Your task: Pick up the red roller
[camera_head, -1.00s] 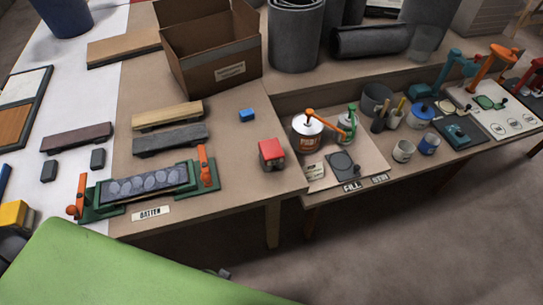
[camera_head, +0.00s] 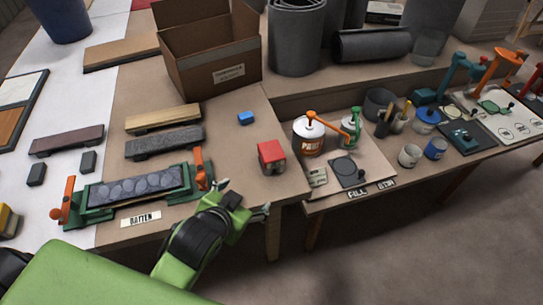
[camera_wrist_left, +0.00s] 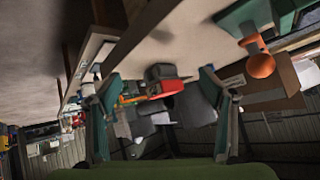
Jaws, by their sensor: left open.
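The red roller (camera_head: 271,157), a blocky red piece with a grey lower part, lies on the brown table near its front right corner. In the left wrist view the red roller (camera_wrist_left: 167,86) appears between the two fingertips, some way beyond them. My left gripper (camera_head: 246,197) is open and empty at the table's front edge, in front of the roller and to its left, apart from it. It also shows in the left wrist view (camera_wrist_left: 160,78) with its fingers spread. My right gripper is not in view.
A green clamp fixture (camera_head: 135,190) with orange handles stands left of my gripper. A small blue block (camera_head: 246,118) lies behind the roller. A paint can (camera_head: 308,138) and a dark plate (camera_head: 348,170) are on the lower bench to the right. Bare tabletop surrounds the roller.

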